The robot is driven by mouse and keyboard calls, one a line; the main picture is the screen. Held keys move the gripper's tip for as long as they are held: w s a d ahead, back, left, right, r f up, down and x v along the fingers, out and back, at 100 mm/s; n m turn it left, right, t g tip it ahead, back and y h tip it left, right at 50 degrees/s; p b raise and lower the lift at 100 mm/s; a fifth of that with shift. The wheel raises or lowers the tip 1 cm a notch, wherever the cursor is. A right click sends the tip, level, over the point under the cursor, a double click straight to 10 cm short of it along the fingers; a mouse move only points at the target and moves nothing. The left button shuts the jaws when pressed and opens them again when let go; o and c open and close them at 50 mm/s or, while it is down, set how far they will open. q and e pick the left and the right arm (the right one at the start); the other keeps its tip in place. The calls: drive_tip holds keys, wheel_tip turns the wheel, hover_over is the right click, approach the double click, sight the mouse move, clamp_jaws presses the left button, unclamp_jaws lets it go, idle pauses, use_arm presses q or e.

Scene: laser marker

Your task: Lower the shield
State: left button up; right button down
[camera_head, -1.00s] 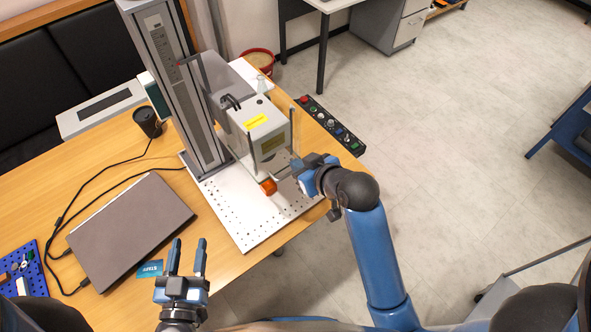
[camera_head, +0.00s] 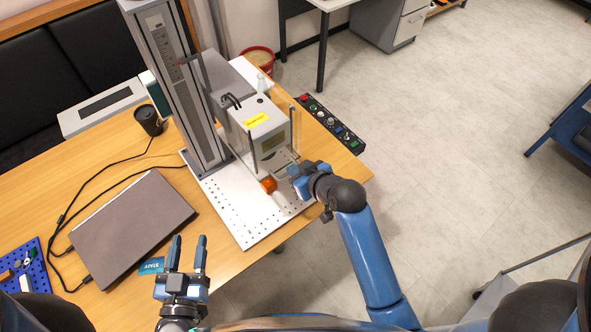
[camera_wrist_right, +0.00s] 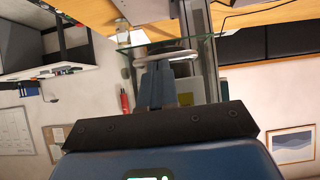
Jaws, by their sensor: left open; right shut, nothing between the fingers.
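The laser marker (camera_head: 262,120) is a pale box head with a yellow label, mounted on a tall grey column (camera_head: 172,80). Its clear shield (camera_head: 291,128) surrounds the front of the head; its thin edges are hard to make out. In the right wrist view the shield's glass (camera_wrist_right: 205,55) has a greenish edge, with a pale curved bar by the fingers. My right gripper (camera_head: 294,172) is shut and empty, close to the shield's lower front; I cannot tell whether it touches. My left gripper (camera_head: 187,242) is open and empty, near the table's front edge.
An orange knob-like part (camera_head: 269,184) sits by the perforated white base plate (camera_head: 245,225). A button panel (camera_head: 330,122) lies behind my right gripper.

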wheel_tip(320, 180, down, 18)
drive_tip(key=b, duration=1.1)
